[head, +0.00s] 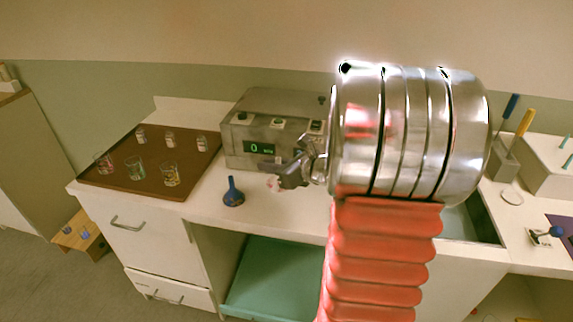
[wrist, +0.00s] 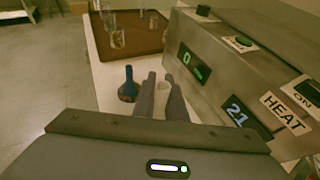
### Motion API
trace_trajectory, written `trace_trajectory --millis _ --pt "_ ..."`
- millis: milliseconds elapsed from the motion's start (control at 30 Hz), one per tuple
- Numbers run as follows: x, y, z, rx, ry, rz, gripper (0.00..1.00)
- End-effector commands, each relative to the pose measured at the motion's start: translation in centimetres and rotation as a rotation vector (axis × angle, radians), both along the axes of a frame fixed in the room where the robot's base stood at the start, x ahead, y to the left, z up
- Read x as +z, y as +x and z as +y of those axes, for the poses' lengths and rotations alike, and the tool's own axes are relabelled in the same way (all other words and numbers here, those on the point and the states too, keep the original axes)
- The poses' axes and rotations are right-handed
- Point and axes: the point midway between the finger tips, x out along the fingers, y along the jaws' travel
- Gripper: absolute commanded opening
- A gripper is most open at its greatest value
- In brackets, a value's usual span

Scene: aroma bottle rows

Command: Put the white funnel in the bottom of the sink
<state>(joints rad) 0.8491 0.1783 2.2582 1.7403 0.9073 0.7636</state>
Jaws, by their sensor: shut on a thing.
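My gripper (head: 285,180) is in front of the grey heater box, above the white counter. In the wrist view its two fingers (wrist: 161,94) are shut on a small whitish thing, which looks like the white funnel (wrist: 162,87). Only a little of the funnel shows between the fingers; a pale bit of it (head: 273,183) shows at the fingertips in the head view. The sink (head: 478,226) is set in the counter at the right, mostly hidden behind my arm. My gripper is well to the left of it.
A blue funnel (head: 233,192) stands on the counter just left of my gripper. The heater box (head: 262,130) is close behind it. A brown tray (head: 122,172) with several glasses is at the left. A tool holder (head: 503,160) stands beyond the sink.

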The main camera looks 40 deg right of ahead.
Motion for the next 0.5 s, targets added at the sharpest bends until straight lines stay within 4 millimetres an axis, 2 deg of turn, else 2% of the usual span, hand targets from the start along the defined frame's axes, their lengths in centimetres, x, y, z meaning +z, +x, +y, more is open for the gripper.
trace_trajectory --millis 33,200,500 --pt "-0.1 0.9 1.6 0.015 0.001 0.0 0.0" --pt "-0.8 3.2 6.2 0.044 0.001 0.001 0.0" --pt "-2.5 5.7 14.7 0.089 0.001 0.002 0.0"
